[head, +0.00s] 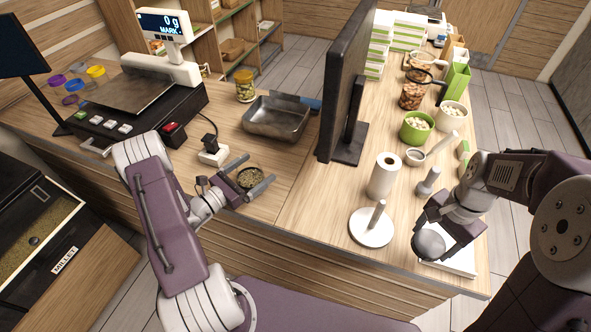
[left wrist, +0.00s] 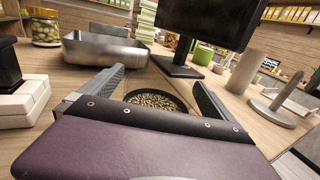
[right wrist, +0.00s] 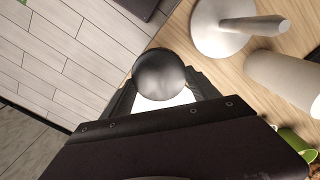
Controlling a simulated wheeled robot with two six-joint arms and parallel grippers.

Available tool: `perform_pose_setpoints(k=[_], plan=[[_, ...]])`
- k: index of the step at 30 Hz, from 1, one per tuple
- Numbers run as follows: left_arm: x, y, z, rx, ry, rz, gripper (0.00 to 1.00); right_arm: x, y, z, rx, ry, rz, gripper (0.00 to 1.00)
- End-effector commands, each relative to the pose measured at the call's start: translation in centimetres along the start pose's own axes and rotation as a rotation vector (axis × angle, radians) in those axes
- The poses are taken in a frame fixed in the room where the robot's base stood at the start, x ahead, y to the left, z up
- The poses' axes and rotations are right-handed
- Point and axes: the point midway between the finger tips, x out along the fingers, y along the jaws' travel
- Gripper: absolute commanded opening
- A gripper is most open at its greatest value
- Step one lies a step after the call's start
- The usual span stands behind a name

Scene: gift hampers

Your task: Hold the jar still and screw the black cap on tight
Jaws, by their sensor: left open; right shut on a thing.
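The jar (head: 249,178) stands open on the counter, and its round mouth shows greenish-brown seeds or grains. It also shows in the left wrist view (left wrist: 155,99). My left gripper (head: 258,171) is open, with one finger on each side of the jar; I cannot tell that either finger touches it. The black cap (right wrist: 160,75) is a round, dark, shiny disc between the fingertips of my right gripper (right wrist: 162,90), which is shut on it. In the head view the cap (head: 429,246) is over the right end of the counter, well away from the jar.
A white flat board (head: 458,262) lies under my right gripper. A roll holder (head: 371,228), a paper roll (head: 384,176) and a monitor (head: 345,90) stand between the grippers. A metal tray (head: 277,118) and a white block (head: 213,153) are near the jar.

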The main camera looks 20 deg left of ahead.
Motion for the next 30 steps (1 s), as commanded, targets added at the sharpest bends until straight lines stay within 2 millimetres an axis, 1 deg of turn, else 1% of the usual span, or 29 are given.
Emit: perform_pose_setpoints(k=[1,3,13,14,15,17,18,20,21,22,23,30], plan=[[0.58,-0.05,0.10,0.000,0.000,-0.002,1.00,-0.26,0.00,0.00,0.000,0.000,0.000,0.31],[0.99,-0.01,0.02,0.000,0.000,0.000,1.00,-0.29,0.00,0.00,0.000,0.000,0.000,0.31],[1.07,0.03,-0.07,0.000,-0.001,0.002,1.00,-0.22,0.00,0.00,0.000,0.000,0.000,0.31],[1.06,0.03,-0.07,0.000,-0.001,0.002,0.94,-0.22,0.00,0.00,0.000,0.000,0.000,0.31],[1.06,0.03,-0.07,0.000,-0.001,0.002,0.83,-0.22,0.00,0.00,0.000,0.000,0.000,0.31],[1.06,0.03,-0.06,0.000,-0.001,0.002,0.67,-0.22,0.00,0.00,0.000,0.000,0.000,0.31],[1.06,0.03,-0.06,0.000,-0.001,0.001,0.56,-0.22,0.00,0.00,0.000,0.000,0.000,0.31],[1.06,0.03,-0.06,0.000,-0.001,0.001,0.39,-0.22,0.00,0.00,0.000,0.000,0.000,0.31],[1.06,0.03,-0.06,0.000,-0.001,0.001,0.28,-0.22,0.00,0.00,0.000,0.000,0.000,0.31],[1.06,0.03,-0.06,0.000,-0.001,0.001,0.19,-0.22,0.00,0.00,0.000,0.000,0.000,0.31],[1.06,0.04,-0.01,0.001,-0.002,0.001,0.17,-0.23,0.00,0.00,0.000,0.000,0.000,0.31],[1.06,0.04,0.04,0.001,-0.002,0.001,0.17,-0.22,0.00,0.00,0.000,0.000,0.000,0.31]])
